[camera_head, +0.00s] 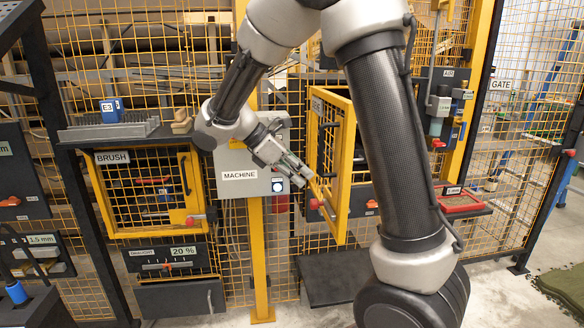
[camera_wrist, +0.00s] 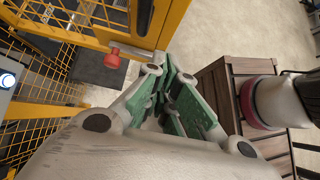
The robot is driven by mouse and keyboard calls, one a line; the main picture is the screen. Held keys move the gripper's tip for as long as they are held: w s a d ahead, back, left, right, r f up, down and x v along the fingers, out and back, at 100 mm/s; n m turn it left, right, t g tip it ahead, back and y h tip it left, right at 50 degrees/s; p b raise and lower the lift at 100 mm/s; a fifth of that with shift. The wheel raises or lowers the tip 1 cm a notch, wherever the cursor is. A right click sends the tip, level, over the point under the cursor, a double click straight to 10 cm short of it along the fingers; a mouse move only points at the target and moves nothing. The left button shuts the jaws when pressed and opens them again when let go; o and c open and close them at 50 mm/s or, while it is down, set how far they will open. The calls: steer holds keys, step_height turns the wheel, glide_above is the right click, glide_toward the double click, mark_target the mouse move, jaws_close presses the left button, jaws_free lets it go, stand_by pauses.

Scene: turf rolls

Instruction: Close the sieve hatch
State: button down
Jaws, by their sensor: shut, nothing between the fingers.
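A yellow-framed mesh hatch (camera_head: 343,207) stands swung open at the centre of the head view, right of the MACHINE box. Its small label is too small to read, so I cannot confirm that it is the sieve hatch. In the wrist view the yellow frame (camera_wrist: 92,38) and red knob (camera_wrist: 113,58) show at upper left. My gripper (camera_head: 302,174) is shut and empty, just left of the hatch frame and above the knob. The wrist view shows its green-padded fingers (camera_wrist: 178,98). Contact with the frame is unclear.
The BRUSH hatch (camera_head: 112,225) at left looks closed. The grey MACHINE box (camera_head: 235,187) is behind my gripper. A dark step (camera_head: 325,278) lies below the open hatch. A red tray (camera_head: 460,202) is at right. A wooden crate (camera_wrist: 237,85) shows in the wrist view.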

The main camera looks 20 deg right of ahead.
mark_target(340, 195)
steer(key=shift+s+d+f, duration=0.35)
steer(key=shift+d+f, duration=0.15)
steer(key=shift+d, duration=0.65)
steer(key=shift+s+d+f, duration=0.35)
steer(key=shift+d+f, duration=0.15)
steer(key=shift+d, duration=0.6)
steer(key=shift+s+d+f, duration=0.35)
steer(key=shift+d+f, duration=0.15)
steer(key=shift+d, duration=0.65)
steer(key=shift+d, duration=0.15)
